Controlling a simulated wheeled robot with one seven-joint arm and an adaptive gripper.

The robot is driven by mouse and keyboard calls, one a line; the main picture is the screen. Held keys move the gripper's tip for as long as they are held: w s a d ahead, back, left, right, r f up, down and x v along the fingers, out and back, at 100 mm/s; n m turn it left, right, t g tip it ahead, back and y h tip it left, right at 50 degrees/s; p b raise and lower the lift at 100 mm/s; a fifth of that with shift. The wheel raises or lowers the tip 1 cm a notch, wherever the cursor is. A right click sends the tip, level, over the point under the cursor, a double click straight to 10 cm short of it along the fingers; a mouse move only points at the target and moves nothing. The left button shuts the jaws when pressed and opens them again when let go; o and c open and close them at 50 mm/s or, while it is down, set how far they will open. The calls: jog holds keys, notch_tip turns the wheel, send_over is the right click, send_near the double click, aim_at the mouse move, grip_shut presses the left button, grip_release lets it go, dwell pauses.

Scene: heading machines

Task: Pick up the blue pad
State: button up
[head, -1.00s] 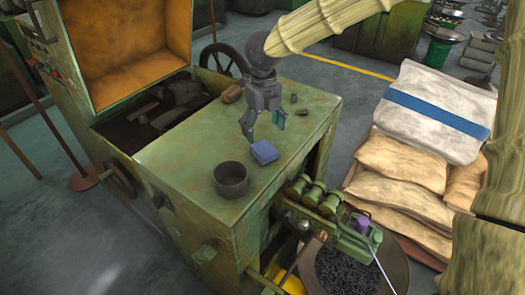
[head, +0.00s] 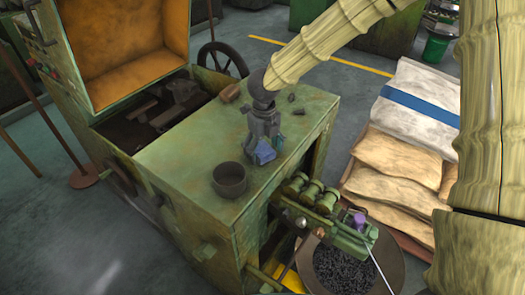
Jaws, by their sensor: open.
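The blue pad (head: 264,154) lies on the green machine top (head: 182,154), to the right of and behind a dark cup. My gripper (head: 263,148) is open and low over the pad, its fingers pointing down on either side of it. The fingers and gripper body hide part of the pad. I cannot tell whether the fingers touch it. A small teal thing (head: 278,142) shows beside the right finger.
The dark round cup (head: 230,179) stands in front of the pad. A brown lump (head: 229,93) and a small dark piece (head: 299,112) lie toward the back. An open orange-lined lid (head: 125,48) rises at the left. Stacked sacks (head: 398,158) are at the right.

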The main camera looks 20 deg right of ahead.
aim_at(264, 150)
jog(key=shift+c, duration=0.2)
jog(key=c, duration=1.1)
jog(key=shift+c, duration=0.2)
notch_tip(264, 150, up, 10)
jog(key=b, duration=0.2)
